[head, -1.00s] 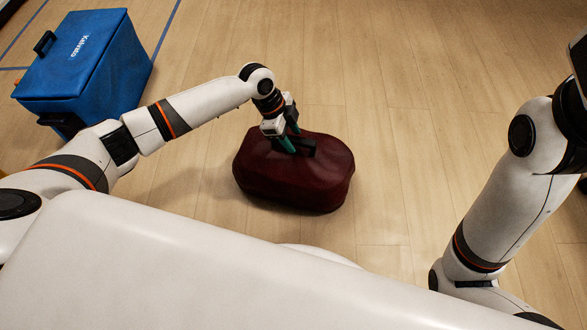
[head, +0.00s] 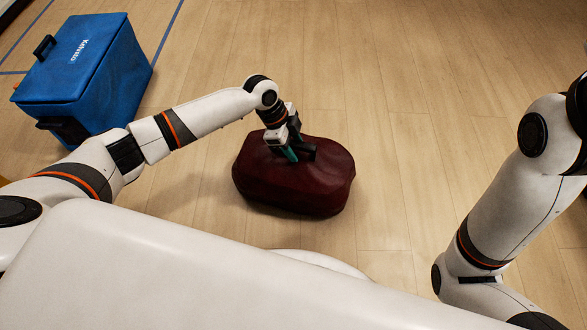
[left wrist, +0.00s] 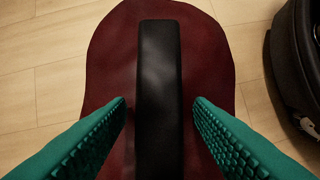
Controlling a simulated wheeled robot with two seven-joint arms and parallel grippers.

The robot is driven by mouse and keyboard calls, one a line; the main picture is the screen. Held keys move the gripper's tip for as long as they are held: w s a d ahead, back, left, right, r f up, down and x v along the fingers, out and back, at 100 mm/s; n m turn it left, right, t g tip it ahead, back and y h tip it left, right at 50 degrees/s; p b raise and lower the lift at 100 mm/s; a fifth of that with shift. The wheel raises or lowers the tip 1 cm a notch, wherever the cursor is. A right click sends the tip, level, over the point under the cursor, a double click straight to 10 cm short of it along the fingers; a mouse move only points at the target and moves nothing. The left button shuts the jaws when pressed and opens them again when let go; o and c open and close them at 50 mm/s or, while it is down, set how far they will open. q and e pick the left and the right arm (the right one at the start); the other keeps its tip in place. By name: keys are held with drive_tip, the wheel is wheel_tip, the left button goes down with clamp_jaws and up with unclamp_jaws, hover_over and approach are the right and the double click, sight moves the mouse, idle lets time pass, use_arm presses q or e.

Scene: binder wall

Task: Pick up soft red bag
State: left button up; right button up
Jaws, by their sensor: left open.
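The soft red bag (head: 293,186) is dark red and lies on the wooden floor in front of me. A black handle (left wrist: 160,85) runs along its top. My left gripper (head: 294,154) is over the bag's top at the handle. In the left wrist view the bag (left wrist: 105,65) fills the middle, and the green ribbed fingertips of my left gripper (left wrist: 160,108) are open, one on each side of the handle, with a gap on both sides. My right arm shows at the right of the head view, but its gripper is out of view.
A blue box (head: 85,75) with a black handle and white lettering stands on the floor at the upper left. Blue lines mark the floor near it. The floor (head: 430,110) right of and beyond the bag is clear. A black rounded object (left wrist: 295,55) shows at the right of the left wrist view.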

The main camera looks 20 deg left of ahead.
use_arm(q)
drive_tip(key=shift+c, duration=0.6)
clamp_jaws()
idle(0.8)
drive_tip(key=shift+r, duration=0.1)
